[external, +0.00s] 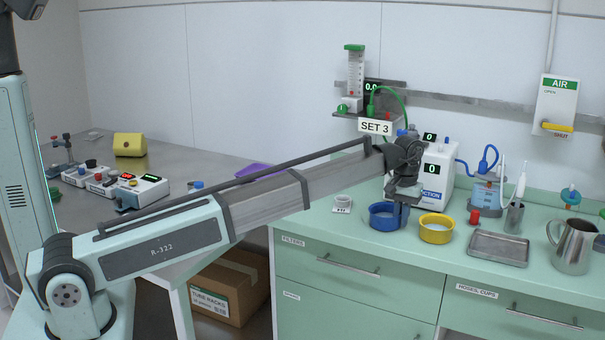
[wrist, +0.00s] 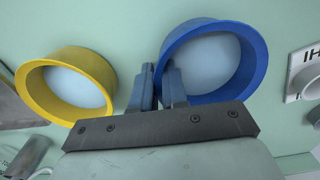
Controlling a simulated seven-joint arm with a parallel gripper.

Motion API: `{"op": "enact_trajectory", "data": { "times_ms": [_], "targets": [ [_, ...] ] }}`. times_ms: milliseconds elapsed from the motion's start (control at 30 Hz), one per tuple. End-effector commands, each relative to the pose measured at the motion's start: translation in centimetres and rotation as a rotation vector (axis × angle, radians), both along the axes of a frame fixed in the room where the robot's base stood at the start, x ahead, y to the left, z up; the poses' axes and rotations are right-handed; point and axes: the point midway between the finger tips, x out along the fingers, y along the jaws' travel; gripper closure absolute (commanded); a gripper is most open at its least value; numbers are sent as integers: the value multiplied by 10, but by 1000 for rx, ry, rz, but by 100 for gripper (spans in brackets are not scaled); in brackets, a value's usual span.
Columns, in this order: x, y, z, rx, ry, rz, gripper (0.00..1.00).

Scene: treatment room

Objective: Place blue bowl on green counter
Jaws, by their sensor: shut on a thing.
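The blue bowl (external: 384,222) is upright at the green counter (external: 340,236), left of the yellow bowl (external: 436,235). My gripper (external: 402,203) points down at the blue bowl's right side. In the wrist view the gripper's fingers (wrist: 159,80) are shut on the near wall of the blue bowl (wrist: 247,50), one finger inside and one outside. The inside of the bowl looks empty. I cannot tell whether its base touches the counter or is slightly above it. The yellow bowl (wrist: 100,65) stands apart from the fingers in the wrist view.
A small white block (external: 342,204) lies left of the blue bowl. A white suction unit (external: 436,175) stands behind. To the right are a red cap (external: 474,217), a metal cup (external: 514,218), a metal tray (external: 498,250) and a metal jug (external: 572,247). The counter's front left is clear.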

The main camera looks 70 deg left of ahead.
Motion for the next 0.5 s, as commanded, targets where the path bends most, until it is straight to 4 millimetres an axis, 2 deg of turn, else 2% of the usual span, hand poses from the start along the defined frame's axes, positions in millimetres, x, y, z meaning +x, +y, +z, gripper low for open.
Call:
{"op": "enact_trajectory", "data": {
  "times_ms": [300,333,500],
  "targets": [
    [0,0,-2,0,0,0,100],
    [0,0,-1,0,0,0,84],
    [0,0,-1,0,0,0,68]
  ]
}}
